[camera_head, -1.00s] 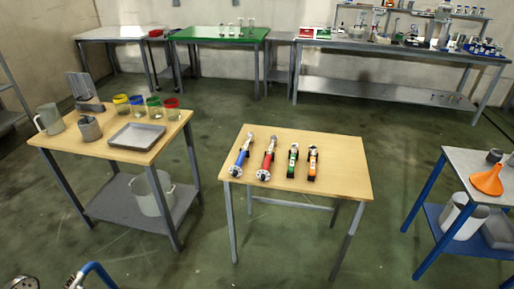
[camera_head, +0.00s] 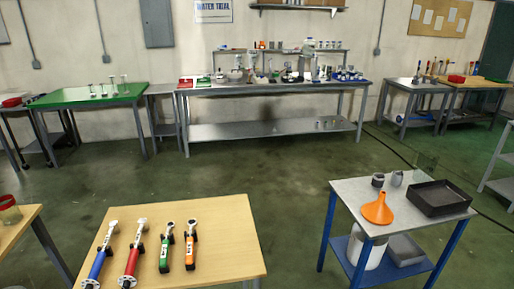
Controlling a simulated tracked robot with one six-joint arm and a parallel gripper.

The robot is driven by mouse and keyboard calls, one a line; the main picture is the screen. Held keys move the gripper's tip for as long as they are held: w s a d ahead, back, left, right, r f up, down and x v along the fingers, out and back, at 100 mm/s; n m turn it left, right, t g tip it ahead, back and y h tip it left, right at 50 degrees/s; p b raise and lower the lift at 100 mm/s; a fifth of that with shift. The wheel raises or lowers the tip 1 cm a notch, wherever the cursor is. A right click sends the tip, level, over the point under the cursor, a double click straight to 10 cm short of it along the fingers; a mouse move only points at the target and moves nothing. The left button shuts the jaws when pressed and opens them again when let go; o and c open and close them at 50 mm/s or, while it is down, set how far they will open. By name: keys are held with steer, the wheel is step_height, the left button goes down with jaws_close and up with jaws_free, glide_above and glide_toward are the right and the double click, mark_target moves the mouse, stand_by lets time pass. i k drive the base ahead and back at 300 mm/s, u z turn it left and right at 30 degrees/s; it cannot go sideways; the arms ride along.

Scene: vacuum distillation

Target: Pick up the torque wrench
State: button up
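Several hand tools lie side by side on a small wooden table at the lower left. They are a blue-handled tool (camera_head: 99,261), a red-handled tool (camera_head: 132,262), a green one (camera_head: 165,252) and an orange one (camera_head: 190,249). The blue and red ones are longer, with silvery heads at the far end. Which of them is the torque wrench I cannot tell at this size. They lie apart, heads pointing away from me. My gripper is not in view.
The wooden table (camera_head: 233,237) has bare top right of the tools. A long bench (camera_head: 270,88) with glassware and a green table (camera_head: 85,97) stand behind.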

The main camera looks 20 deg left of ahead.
mark_target(94, 274)
steer(key=i, duration=1.55)
steer(key=u, duration=3.95)
